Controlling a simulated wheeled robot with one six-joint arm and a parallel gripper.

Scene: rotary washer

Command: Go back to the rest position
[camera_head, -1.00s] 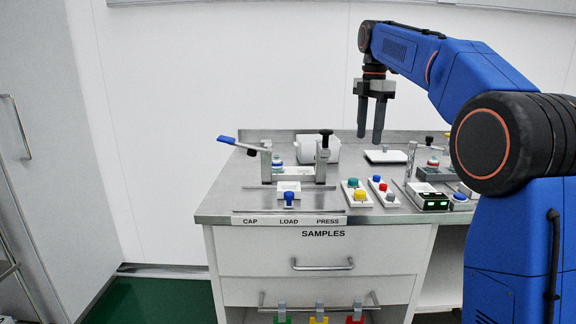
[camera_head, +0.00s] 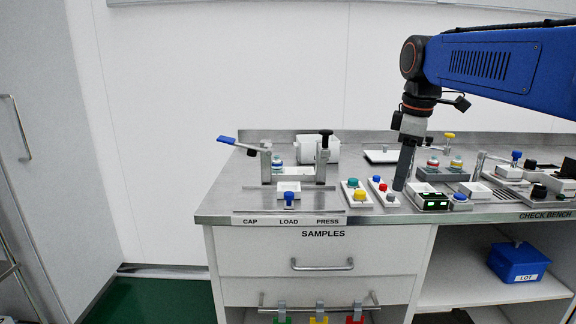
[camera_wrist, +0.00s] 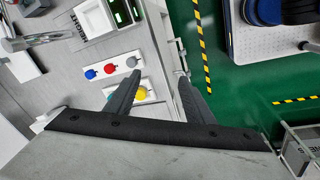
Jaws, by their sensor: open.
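My gripper (camera_head: 404,167) points down over the bench, close to the button panels, at the right of the press fixture in the head view. Its fingers overlap in that view. In the wrist view my gripper (camera_wrist: 155,92) shows two dark fingers spread apart with nothing between them, so it is open and empty. Below and beside the fingers are a panel with red, blue and grey buttons (camera_wrist: 112,68) and a panel with a yellow button (camera_wrist: 141,94), partly hidden by a finger.
A blue bin (camera_head: 519,262) sits on the right shelf. Green floor (camera_wrist: 240,90) is open beyond the bench edge.

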